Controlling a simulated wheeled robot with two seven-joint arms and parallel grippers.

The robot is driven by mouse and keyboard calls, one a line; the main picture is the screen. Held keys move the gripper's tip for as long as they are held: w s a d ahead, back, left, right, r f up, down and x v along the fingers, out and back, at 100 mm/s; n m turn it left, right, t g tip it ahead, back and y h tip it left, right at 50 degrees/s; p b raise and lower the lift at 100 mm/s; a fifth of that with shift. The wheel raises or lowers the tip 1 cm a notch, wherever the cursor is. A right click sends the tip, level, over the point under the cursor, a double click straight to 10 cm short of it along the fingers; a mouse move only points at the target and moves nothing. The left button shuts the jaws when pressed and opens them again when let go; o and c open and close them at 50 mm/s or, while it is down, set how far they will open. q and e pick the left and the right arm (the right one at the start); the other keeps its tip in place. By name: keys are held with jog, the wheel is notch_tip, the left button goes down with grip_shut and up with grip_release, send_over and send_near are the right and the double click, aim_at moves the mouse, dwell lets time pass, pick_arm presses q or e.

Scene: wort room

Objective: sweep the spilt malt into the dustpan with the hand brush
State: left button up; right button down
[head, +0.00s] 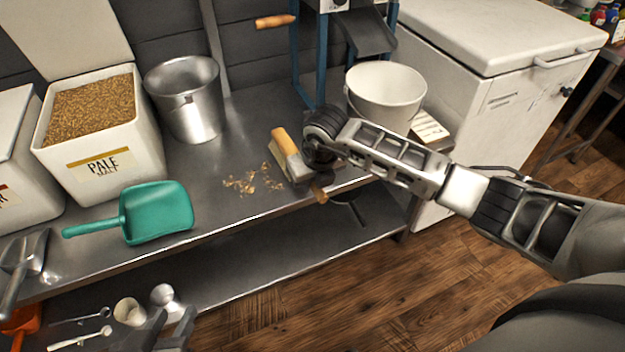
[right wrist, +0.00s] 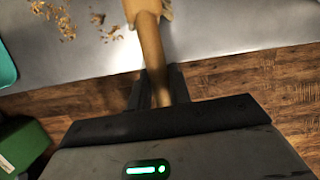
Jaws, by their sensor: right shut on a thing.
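The hand brush (head: 283,139) has a pale wooden body and lies low at the steel bench top, right of the spilt malt (head: 252,182). My right gripper (head: 305,172) is shut on its wooden handle; the handle (right wrist: 152,50) shows between the fingers in the right wrist view. The bristles are mostly hidden. The malt is a loose patch of tan flakes, also in the right wrist view (right wrist: 63,20). The teal dustpan (head: 160,212) lies left of the malt, its handle pointing left. My left gripper (head: 168,322) is at the bottom edge, open and empty, away from the dustpan.
The steel bench (head: 225,215) holds a pale malt bin (head: 140,165), a metal bucket (head: 190,110) and a metal scoop (head: 25,262). A white bucket (head: 385,95) and blue-framed mill (head: 322,60) stand behind the brush. A white chest (head: 460,110) is right. Several small items lie on the lower shelf.

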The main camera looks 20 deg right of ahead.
jog(key=shift+f+b, duration=0.4)
jog(key=shift+f, duration=0.05)
